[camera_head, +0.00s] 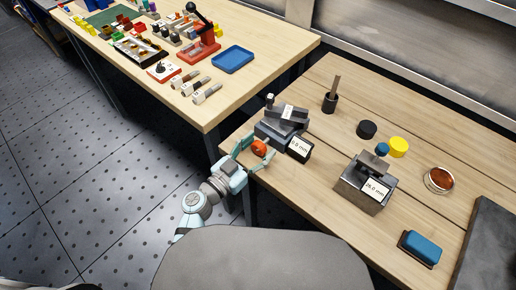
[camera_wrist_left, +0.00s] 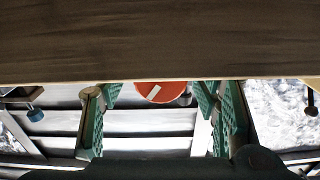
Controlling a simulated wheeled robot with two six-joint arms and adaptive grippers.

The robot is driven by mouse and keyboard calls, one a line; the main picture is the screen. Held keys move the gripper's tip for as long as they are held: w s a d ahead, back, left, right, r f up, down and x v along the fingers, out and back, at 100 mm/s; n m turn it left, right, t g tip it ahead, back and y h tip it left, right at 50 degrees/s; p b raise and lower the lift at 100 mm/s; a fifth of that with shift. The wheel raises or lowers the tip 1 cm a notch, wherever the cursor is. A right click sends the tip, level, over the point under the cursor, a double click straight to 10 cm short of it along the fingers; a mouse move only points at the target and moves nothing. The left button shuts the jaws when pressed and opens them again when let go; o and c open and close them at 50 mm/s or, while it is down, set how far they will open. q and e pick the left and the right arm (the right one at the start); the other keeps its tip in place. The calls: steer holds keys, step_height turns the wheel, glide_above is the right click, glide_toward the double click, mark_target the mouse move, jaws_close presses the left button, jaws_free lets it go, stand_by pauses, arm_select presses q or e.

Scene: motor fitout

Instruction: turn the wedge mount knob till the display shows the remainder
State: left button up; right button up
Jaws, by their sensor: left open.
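The wedge mount (camera_head: 268,132) is a dark grey stepped block at the table's left front edge. Its orange-red knob (camera_head: 259,147) faces my left gripper (camera_head: 255,151). Its display (camera_head: 299,147) seems to read 0.0 mm, but the first digits are small. A second grey block (camera_head: 352,183) has a display (camera_head: 375,190) that seems to read 26.0 mm. In the left wrist view the knob (camera_wrist_left: 154,95) shows a white mark, tilted to the right. The green fingers stand open on either side of it, with gaps. The board hides the knob's top. My right gripper is not in view.
On the table are a black holder (camera_head: 330,102) with a rod, a black puck (camera_head: 367,129), a yellow puck (camera_head: 398,147), a round dish (camera_head: 439,180) and a blue pad (camera_head: 421,248). A second table (camera_head: 245,85) with many parts stands behind left.

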arm_select(q)
steer(key=c, duration=1.2)
steer(key=shift+r+m+p, duration=0.15)
steer(key=shift+m+p, duration=0.7)
steer(key=shift+m, duration=0.15)
steer(key=shift+o, duration=0.3)
steer(key=shift+m+p, duration=0.35)
steer(key=shift+m, duration=0.45)
steer(key=shift+f+m, duration=0.2)
steer(key=shift+m, duration=0.8)
steer(key=shift+c, duration=0.2)
steer(key=o, duration=1.2)
steer(key=shift+s, duration=0.1)
